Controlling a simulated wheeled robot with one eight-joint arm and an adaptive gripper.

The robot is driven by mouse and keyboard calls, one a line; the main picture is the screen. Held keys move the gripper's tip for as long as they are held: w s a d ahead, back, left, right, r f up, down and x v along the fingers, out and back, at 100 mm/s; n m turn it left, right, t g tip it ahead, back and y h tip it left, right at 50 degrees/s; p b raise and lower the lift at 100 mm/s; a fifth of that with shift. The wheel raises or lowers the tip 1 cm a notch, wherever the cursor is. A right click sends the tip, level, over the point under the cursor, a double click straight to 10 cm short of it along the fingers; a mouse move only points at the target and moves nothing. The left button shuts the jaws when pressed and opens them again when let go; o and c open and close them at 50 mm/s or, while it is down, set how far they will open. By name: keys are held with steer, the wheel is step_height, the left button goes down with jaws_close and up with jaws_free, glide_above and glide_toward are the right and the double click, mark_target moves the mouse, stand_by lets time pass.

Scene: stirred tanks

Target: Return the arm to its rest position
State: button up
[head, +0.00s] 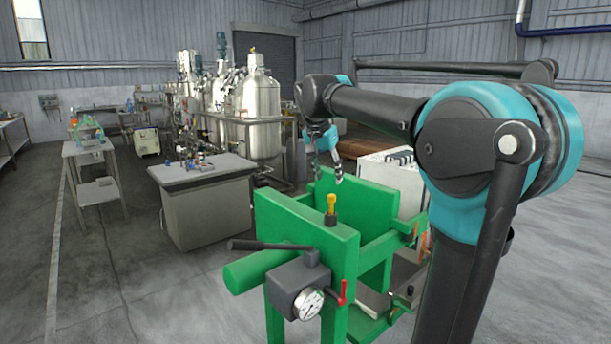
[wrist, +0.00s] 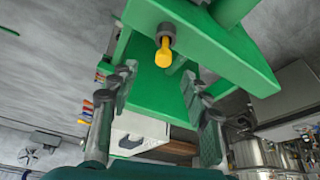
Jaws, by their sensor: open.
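My arm reaches in from the right in the head view, bent over a green metal stand (head: 300,228). My gripper (head: 338,180) hangs from its end, fingers pointing down, above and behind the stand's front plate. In the wrist view the two dark fingers of my gripper (wrist: 160,85) are spread apart with nothing between them. The fitting also shows in the wrist view (wrist: 163,52), beyond the fingertips.
The stand carries a gauge (head: 307,303), a black lever (head: 268,245) and a red handle (head: 343,293). A white cabinet (head: 412,203) stands behind it. A grey bench (head: 205,205) and steel tanks (head: 258,110) are farther back. Open floor lies at left (head: 95,270) and right.

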mark_target(345, 240)
steer(key=s+d+f+n, duration=0.1)
steer(key=s+f, duration=0.2)
steer(key=f, duration=0.2)
steer(key=s+d+f+n+y, duration=0.1)
steer(key=s+d+f, duration=0.1)
steer(key=f, duration=0.4)
steer(key=s+d+f+n, duration=0.1)
steer(key=s+f, duration=0.3)
steer(key=f, duration=0.2)
steer(key=shift+d+f, duration=0.15)
steer(key=s+d+f+n+y, duration=0.1)
steer(key=s+f+n, duration=0.3)
steer(key=s+f, duration=1.3)
steer(key=shift+d+f+t+y, duration=0.25)
steer(key=shift+d+t+y, duration=0.05)
steer(key=shift+d, duration=0.2)
